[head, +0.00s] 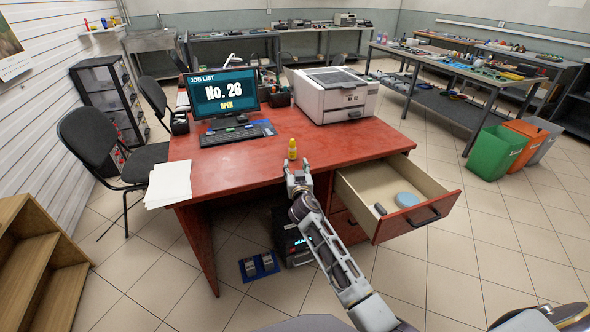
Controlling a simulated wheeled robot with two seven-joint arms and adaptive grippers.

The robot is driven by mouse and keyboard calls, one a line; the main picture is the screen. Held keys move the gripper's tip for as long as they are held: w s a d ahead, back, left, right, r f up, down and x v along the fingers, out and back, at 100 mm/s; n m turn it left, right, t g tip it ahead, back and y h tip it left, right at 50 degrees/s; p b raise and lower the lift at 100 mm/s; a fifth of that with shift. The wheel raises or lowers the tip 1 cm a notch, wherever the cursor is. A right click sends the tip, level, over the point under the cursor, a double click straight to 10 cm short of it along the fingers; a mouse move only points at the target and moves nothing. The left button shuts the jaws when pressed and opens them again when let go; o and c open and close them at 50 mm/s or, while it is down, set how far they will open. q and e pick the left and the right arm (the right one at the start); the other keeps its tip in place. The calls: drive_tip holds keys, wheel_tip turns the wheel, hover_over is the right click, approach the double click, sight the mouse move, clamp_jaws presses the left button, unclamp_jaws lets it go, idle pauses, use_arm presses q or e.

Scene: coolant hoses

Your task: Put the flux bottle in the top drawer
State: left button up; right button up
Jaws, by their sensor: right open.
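The flux bottle (292,149) is small and yellow and stands upright on the red desk (240,172), near its front edge. My right gripper (297,166) is open just in front of the bottle, at the desk's front edge. I cannot tell whether its fingers touch the bottle. The top drawer (368,192) is pulled open on the right side of the desk. A light blue round thing (406,199) and a small dark grey object (380,209) lie in it. My left gripper does not show.
A monitor (224,93), a keyboard (232,136) and a white printer (335,94) stand on the desk behind the bottle. Papers (168,184) lie at the left corner. The desktop right of the bottle is clear. A black chair (100,140) stands at the left.

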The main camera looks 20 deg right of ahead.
drive_tip(key=shift+s+f, duration=0.1)
idle(0.7)
drive_tip(key=s+f+n+g, duration=0.15)
drive_tip(key=s+f, duration=0.35)
drive_tip(key=f, duration=0.5)
drive_tip(key=s+f+g+y, duration=0.1)
drive_tip(key=s+f+g, duration=0.2)
drive_tip(key=s+f, duration=0.45)
drive_tip(key=s+f+n+g, duration=0.1)
drive_tip(key=s+f+g, duration=0.25)
drive_tip(key=f, duration=0.75)
drive_tip(key=s+f+g+y, duration=0.1)
drive_tip(key=s+f+g, duration=0.1)
drive_tip(key=s+f, duration=0.5)
drive_tip(key=s+a+f+n+g+y, duration=0.1)
drive_tip(key=s+f, duration=0.5)
drive_tip(key=s, duration=0.7)
drive_tip(key=s+f+n+g, duration=0.1)
drive_tip(key=s+f+g, duration=0.2)
drive_tip(key=s+f, duration=0.4)
drive_tip(key=s, duration=0.4)
drive_tip(key=shift+a+f+g+y, duration=0.3)
drive_tip(key=shift+g+y, duration=0.1)
drive_tip(key=shift+o, duration=0.5)
